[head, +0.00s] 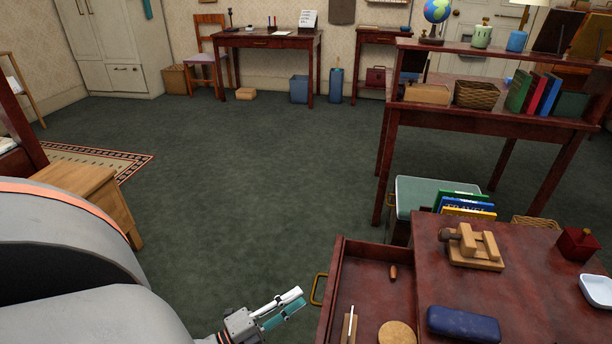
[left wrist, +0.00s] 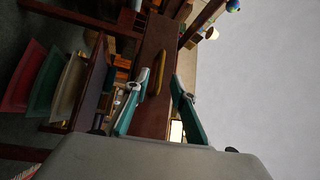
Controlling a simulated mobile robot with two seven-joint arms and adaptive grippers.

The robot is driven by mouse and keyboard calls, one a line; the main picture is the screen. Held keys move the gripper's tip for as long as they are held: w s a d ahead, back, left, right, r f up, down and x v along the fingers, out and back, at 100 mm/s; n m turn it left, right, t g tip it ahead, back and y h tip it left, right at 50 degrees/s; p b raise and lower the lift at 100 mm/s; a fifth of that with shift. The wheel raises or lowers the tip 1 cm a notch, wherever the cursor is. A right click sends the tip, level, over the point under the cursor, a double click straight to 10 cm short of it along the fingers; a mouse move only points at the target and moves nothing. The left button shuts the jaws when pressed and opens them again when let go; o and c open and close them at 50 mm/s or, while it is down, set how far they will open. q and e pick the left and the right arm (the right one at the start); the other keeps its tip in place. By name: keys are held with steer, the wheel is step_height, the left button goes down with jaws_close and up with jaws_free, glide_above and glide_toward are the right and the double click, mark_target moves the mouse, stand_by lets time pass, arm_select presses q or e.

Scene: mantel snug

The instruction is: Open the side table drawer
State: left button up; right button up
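The side table (head: 540,290) is dark red wood, at the lower right of the head view. Its drawer (head: 372,290) is pulled out to the left, with its inside showing. The brass handle (head: 318,289) is on the drawer's front. My left gripper (head: 300,297) is just left of the handle, with a small gap between them. In the left wrist view its fingers (left wrist: 155,86) are spread apart, with the handle (left wrist: 158,72) and drawer front (left wrist: 152,118) seen beyond and between them. Nothing is held. My right gripper is not in view.
The drawer holds a round cork-coloured disc (head: 397,333) and small items. On the tabletop are a blue case (head: 463,324), a wooden block piece (head: 473,247) and a white dish (head: 597,291). Open carpet (head: 250,180) lies to the left.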

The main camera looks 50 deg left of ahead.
arm_select(q)
steer(key=r+v, duration=0.1)
steer(key=v, duration=0.6)
steer(key=shift+f, duration=0.5)
